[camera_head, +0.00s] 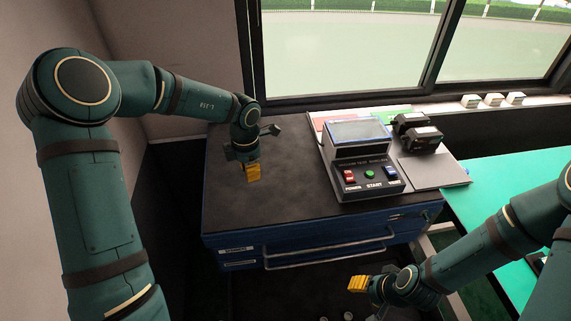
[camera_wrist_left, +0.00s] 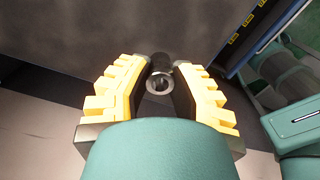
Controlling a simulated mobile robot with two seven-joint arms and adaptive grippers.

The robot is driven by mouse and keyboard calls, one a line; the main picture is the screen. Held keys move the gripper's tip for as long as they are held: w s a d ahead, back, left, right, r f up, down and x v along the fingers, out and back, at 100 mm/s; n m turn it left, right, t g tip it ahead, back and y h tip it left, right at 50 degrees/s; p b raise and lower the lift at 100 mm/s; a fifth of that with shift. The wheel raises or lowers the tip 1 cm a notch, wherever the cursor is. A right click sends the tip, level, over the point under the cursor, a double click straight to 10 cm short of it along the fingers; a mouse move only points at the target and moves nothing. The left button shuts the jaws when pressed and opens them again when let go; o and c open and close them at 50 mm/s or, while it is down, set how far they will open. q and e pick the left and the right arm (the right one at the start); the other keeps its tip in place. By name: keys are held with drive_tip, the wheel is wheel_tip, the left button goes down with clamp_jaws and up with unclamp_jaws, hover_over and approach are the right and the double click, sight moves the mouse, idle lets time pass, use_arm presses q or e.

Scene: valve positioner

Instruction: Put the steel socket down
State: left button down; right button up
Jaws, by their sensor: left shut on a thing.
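The steel socket (camera_wrist_left: 160,82) is a small dark metal cylinder with a round hole in its end. It shows in the left wrist view between the yellow fingers of my left gripper (camera_wrist_left: 160,92), which is shut on it. In the head view my left gripper (camera_head: 253,173) points down over the left part of the dark cabinet top (camera_head: 285,210); the socket cannot be made out there. I cannot tell whether the socket touches the surface. My right gripper (camera_head: 358,284) is low in front of the cabinet, and its finger opening is unclear.
A grey test device (camera_head: 362,165) with a screen and buttons stands on the right of the cabinet top, beside a black component (camera_head: 418,133). A green table (camera_head: 500,175) is at the right. The cabinet top's front left is clear.

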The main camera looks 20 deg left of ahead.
use_arm(q)
hover_over(253, 198)
wheel_tip(253, 198, down, 4)
drive_tip(key=shift+f, duration=0.1)
drive_tip(key=shift+w+f+b, duration=0.1)
drive_tip(key=shift+f+b, duration=0.4)
drive_tip(key=shift+f, duration=1.55)
drive_tip(key=c, duration=0.9)
unclamp_jaws()
drive_tip(key=shift+f, duration=0.1)
wheel_tip(253, 198, up, 12)
drive_tip(key=shift+r+p, duration=0.15)
drive_tip(key=shift+p, duration=0.7)
